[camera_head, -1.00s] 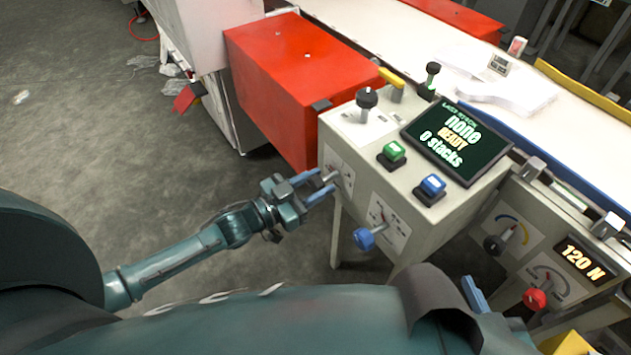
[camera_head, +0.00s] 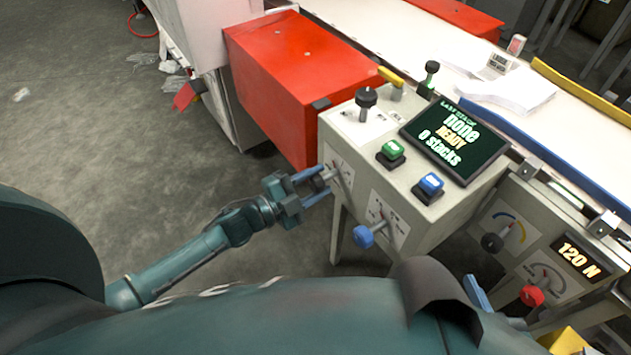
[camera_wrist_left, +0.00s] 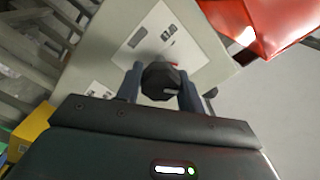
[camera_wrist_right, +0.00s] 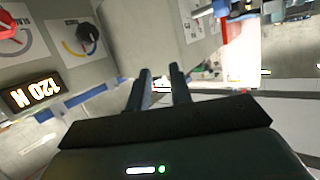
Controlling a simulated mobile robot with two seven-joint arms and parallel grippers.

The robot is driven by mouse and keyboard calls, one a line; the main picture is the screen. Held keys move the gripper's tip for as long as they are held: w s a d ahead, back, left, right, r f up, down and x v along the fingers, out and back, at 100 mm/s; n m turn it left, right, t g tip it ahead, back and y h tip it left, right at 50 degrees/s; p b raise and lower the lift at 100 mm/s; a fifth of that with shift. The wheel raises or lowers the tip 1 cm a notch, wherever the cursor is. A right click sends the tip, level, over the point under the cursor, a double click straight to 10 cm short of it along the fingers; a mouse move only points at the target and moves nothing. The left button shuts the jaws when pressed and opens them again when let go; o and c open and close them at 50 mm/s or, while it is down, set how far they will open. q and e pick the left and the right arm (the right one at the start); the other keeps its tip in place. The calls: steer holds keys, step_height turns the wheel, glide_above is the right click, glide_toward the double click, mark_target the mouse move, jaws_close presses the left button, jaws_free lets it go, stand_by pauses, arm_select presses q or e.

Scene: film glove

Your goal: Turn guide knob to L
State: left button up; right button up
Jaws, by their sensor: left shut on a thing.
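A dark faceted knob (camera_wrist_left: 163,80) sits on a white label plate of the pale control box, between the fingers of my left gripper (camera_wrist_left: 160,88) in the left wrist view. My left gripper also shows in the head view (camera_head: 322,184), at the box's left face, shut on this knob. The plate's small print is too small to read, so I cannot tell the knob's setting. My right gripper (camera_wrist_right: 161,76) shows in the right wrist view with a gap between its fingers and nothing held. In the head view it is mostly hidden by my body.
A blue knob (camera_head: 363,237) stands out right of my left gripper. A red box (camera_head: 300,85) stands behind; a red knob (camera_head: 532,296) is at right.

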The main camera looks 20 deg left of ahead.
arm_select(q)
steer(key=m+b, duration=0.1)
steer(key=m, duration=0.3)
steer(key=shift+f+m, duration=0.1)
steer(key=shift+m, duration=0.3)
steer(key=shift+m+b, duration=0.35)
steer(key=shift+m, duration=0.85)
steer(key=shift+m+b, duration=0.3)
steer(key=shift+m, duration=1.3)
arm_select(e)
steer(key=f, duration=0.2)
steer(key=a+f+n, duration=0.1)
steer(key=shift+w+a, duration=0.1)
steer(key=shift+w, duration=0.3)
steer(key=shift+f, duration=0.1)
arm_select(q)
steer(key=o, duration=1)
